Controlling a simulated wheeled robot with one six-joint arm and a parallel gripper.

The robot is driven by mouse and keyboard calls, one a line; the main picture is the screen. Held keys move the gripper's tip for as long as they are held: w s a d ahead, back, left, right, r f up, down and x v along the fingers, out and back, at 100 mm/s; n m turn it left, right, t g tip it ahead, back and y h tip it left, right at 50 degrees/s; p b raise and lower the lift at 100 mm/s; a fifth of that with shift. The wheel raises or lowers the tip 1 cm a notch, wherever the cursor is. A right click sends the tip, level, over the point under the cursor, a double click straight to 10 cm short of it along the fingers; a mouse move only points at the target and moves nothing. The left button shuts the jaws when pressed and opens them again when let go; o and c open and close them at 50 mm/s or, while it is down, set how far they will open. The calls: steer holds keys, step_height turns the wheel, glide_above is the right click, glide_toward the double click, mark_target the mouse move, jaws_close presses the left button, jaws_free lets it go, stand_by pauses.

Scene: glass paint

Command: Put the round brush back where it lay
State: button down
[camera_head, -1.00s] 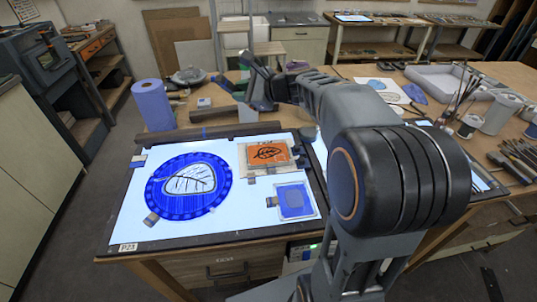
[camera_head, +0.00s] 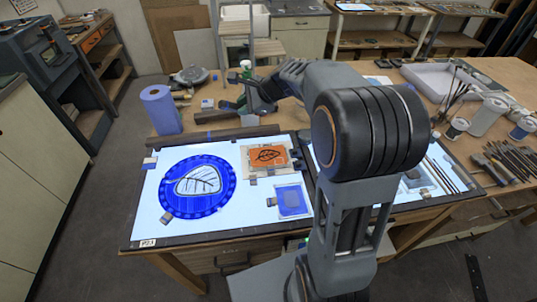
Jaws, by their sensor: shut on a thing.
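My gripper (camera_head: 243,92) is at the end of my outstretched arm, above the far side of the bench behind the left light panel. It is shut on the round brush, which is too small and too covered by the jaws to make out clearly. Several thin brushes or rods (camera_head: 441,175) lie side by side on the right light panel (camera_head: 396,192). My arm hides much of that panel, so I cannot tell which spot there is bare.
The left light panel (camera_head: 160,227) bears a round blue glass piece (camera_head: 176,181), an orange leaf tile (camera_head: 269,156) and a small blue tile (camera_head: 291,201). A blue roll (camera_head: 160,108) stands behind it. Pots (camera_head: 488,115), upright brushes and tools (camera_head: 510,166) crowd the right side.

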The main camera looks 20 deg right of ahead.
steer(key=n+g+h, duration=0.1)
steer(key=g+h, duration=0.2)
steer(key=shift+n, duration=0.4)
steer(key=n+g+h, duration=0.1)
steer(key=g+h, duration=0.1)
steer(key=h, duration=0.1)
steer(key=shift+w+a+n+g, duration=0.1)
steer(key=shift+n+g, duration=0.2)
steer(key=shift+g+h, duration=0.3)
steer(key=shift+h, duration=0.2)
steer(key=shift+d, duration=0.2)
